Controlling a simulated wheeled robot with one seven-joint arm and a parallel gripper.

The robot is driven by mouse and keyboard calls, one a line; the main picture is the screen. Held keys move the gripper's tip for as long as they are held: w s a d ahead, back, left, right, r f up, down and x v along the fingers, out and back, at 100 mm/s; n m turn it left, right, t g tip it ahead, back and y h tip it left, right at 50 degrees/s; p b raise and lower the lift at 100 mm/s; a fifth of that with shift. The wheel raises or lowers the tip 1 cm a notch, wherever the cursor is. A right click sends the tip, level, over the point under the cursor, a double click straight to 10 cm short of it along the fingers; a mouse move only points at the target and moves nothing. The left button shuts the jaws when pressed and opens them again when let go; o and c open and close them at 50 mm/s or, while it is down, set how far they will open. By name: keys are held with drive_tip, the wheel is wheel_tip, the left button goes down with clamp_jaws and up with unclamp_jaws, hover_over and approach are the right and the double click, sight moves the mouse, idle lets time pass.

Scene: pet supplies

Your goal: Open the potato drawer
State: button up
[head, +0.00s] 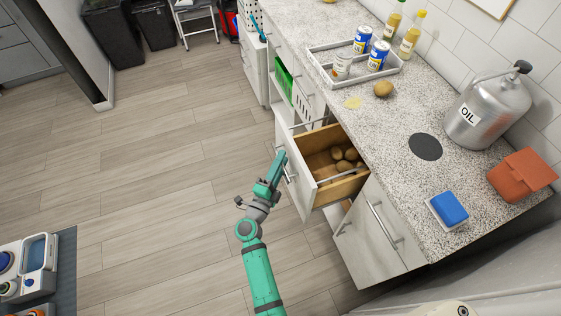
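The potato drawer (313,171) is pulled out from the counter front, and its wooden inside shows. Several brown potatoes (344,160) lie in it towards the counter side. A bar handle (287,165) runs along the drawer's front face. My gripper (281,160) is at this handle, on the floor side of the drawer. Its fingers are small and overlap the handle in this view, so I cannot tell whether they are closed around it.
The speckled counter (393,130) holds a tray (352,68) with cans, one potato (383,89), an oil canister (487,112), a terracotta container (521,175) and a blue sponge (449,207). A cabinet (377,237) stands right of the drawer. The wooden floor (160,165) left of it is clear.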

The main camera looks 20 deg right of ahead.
drive_tip(key=shift+a, duration=0.1)
drive_tip(key=v, duration=1)
drive_tip(key=shift+s+a, duration=0.25)
drive_tip(key=shift+s, duration=0.05)
drive_tip(key=shift+f, duration=0.1)
drive_tip(key=s+a+r+n+y, duration=0.2)
drive_tip(key=s+a+n+y, duration=0.2)
drive_tip(key=s+n, duration=0.4)
drive_tip(key=s+a+r+n+t+y, duration=0.1)
drive_tip(key=s+a+r+n+y, duration=0.2)
drive_tip(key=s+n, duration=0.6)
drive_tip(key=s+a+r+n+y, duration=0.3)
drive_tip(key=s+a+n+y, duration=0.2)
drive_tip(key=s+n, duration=0.3)
drive_tip(key=s+y, duration=0.1)
drive_tip(key=s, duration=0.3)
drive_tip(key=shift+r+y, duration=0.25)
drive_tip(key=shift+y, duration=0.15)
drive_tip(key=shift+s+t, duration=0.1)
drive_tip(key=shift+t, duration=0.2)
